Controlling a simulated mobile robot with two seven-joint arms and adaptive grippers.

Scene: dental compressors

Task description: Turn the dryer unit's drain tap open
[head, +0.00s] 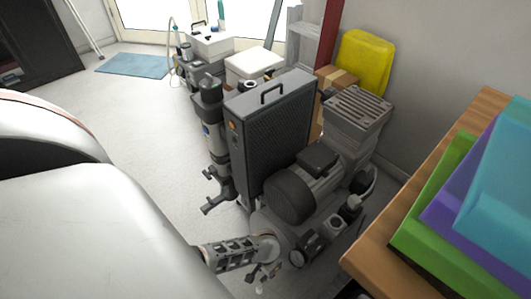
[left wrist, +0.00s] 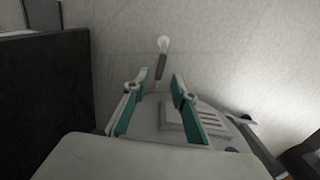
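The dryer unit (head: 268,130) is the tall grey box with a mesh front and top handle in the head view. Dark filter cylinders (head: 211,115) stand along its left side, with dark tap-like fittings (head: 212,200) low under them. My left gripper (left wrist: 159,82) is open in the left wrist view, its two teal-padded fingers apart with nothing between the pads. A dark stem with a pale rounded tip (left wrist: 162,48) shows beyond the fingertips; I cannot tell whether it is the drain tap. My right gripper is not in view.
A motor and compressor head (head: 356,108) stand right of the dryer. A wooden table (head: 390,225) with coloured folders (head: 440,215) is at the right. More equipment (head: 208,45) and a yellow container (head: 365,62) stand behind. Floor left of the dryer is clear.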

